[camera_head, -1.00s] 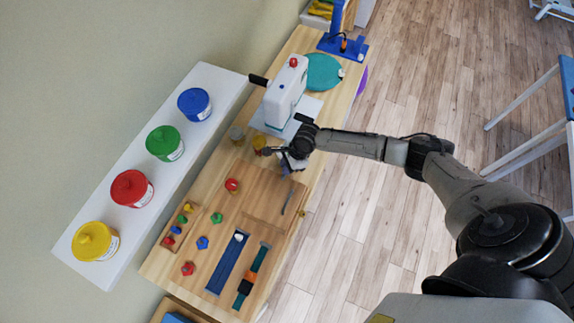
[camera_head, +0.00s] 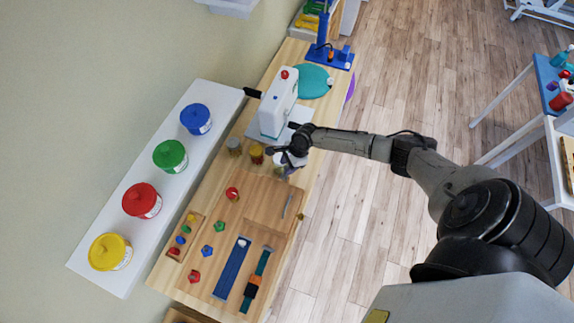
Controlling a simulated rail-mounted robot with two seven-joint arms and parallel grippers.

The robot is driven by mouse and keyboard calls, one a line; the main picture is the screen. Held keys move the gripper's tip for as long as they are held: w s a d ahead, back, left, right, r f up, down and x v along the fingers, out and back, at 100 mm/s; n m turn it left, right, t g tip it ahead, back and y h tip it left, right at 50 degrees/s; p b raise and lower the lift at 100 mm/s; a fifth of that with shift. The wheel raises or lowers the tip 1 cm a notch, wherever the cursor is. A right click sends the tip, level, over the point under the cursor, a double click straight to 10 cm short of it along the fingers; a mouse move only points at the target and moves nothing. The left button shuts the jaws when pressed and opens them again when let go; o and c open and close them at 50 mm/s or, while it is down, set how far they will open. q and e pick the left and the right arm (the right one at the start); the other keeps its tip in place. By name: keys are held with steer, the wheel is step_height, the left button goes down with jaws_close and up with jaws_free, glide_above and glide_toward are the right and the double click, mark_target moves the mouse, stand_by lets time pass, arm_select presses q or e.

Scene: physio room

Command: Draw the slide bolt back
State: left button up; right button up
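A thin grey metal bar (camera_head: 286,206), which looks like the slide bolt, lies along the right part of a flat wooden board (camera_head: 262,192) on the table. It is too small to tell whether it is drawn. My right gripper (camera_head: 277,161) is over the table, just above the board's upper end in the picture and apart from the bar. Its fingers are small and dark against a pale thing below, so its opening is unclear. My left gripper is out of view.
A white machine (camera_head: 278,103) stands close beyond my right gripper. Two small jars (camera_head: 256,154) stand to its left. Coloured knobs (camera_head: 207,251), a blue strap (camera_head: 231,267) and a teal strap (camera_head: 257,279) lie nearer. A white shelf (camera_head: 118,283) bears several coloured tubs.

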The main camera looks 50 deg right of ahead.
steer(key=shift+o, duration=0.3)
steer(key=shift+a, duration=0.1)
steer(key=shift+r, duration=0.1)
steer(key=shift+s+r, duration=0.1)
steer(key=shift+r, duration=0.15)
steer(key=v, duration=1.3)
steer(key=shift+d, duration=0.25)
steer(key=shift+s, duration=0.1)
